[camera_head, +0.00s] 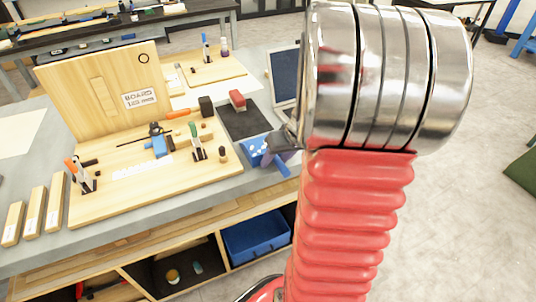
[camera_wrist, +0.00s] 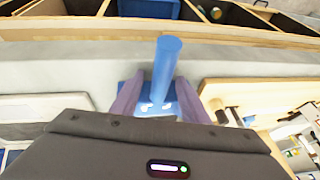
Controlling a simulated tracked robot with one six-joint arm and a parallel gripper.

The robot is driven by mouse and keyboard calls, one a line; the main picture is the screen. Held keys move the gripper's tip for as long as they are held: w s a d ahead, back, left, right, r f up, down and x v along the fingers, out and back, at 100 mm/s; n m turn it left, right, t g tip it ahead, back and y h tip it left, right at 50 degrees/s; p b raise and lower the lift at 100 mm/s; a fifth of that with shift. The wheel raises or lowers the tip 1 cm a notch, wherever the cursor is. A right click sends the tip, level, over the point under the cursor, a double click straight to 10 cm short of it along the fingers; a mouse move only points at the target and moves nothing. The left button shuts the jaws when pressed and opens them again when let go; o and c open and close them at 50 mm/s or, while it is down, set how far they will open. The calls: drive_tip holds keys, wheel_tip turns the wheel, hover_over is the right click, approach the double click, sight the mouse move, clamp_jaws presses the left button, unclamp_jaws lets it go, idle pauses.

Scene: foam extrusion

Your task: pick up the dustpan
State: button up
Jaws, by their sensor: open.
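The blue dustpan (camera_head: 254,152) lies on the grey worktop near its front edge, with white bits on its pan. In the wrist view the dustpan (camera_wrist: 166,65) shows its round handle pointing toward the worktop's front edge. My gripper (camera_wrist: 158,84) is open, with one purplish finger on each side of the handle. I cannot tell whether the fingers touch it. In the head view my gripper (camera_head: 278,151) is over the pan's right side and hides part of it.
A wooden board (camera_head: 150,185) with tools and holders lies left of the dustpan. A black mat (camera_head: 243,122) and a red-topped brush or block (camera_head: 237,100) lie behind it. A framed dark panel (camera_head: 285,77) stands behind my gripper. A blue bin (camera_head: 256,238) sits on the shelf below.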

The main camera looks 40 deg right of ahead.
drive_tip(key=shift+c, duration=0.5)
clamp_jaws()
drive_tip(key=shift+r, duration=0.1)
wheel_tip(320, 180, up, 10)
drive_tip(key=shift+f, duration=0.1)
idle(0.4)
